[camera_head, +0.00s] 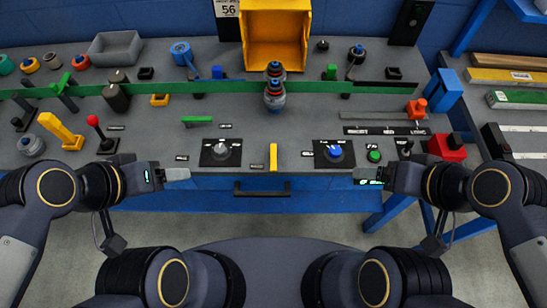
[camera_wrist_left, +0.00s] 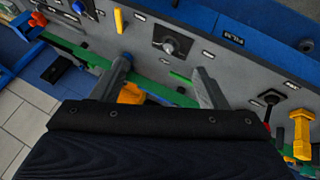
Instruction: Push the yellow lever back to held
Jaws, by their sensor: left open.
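The yellow lever (camera_head: 57,130) stands on a yellow base at the left of the grey panel and leans toward the upper left in the head view. In the left wrist view the yellow lever (camera_wrist_left: 302,135) shows at the right edge. My left gripper (camera_head: 175,174) is at the panel's front edge, to the right of the lever and apart from it. In the left wrist view the left gripper (camera_wrist_left: 165,66) has its fingers spread with nothing held between them. My right gripper (camera_head: 366,173) is at the front edge on the right; its finger gap is not clear.
A red-knobbed lever (camera_head: 100,133) stands between the yellow lever and my left gripper. A silver dial (camera_head: 221,151), a small yellow piece (camera_head: 273,157) and a blue knob (camera_head: 335,152) sit along the front. A long green bar (camera_head: 215,87) crosses the panel. A yellow bin (camera_head: 273,58) stands behind.

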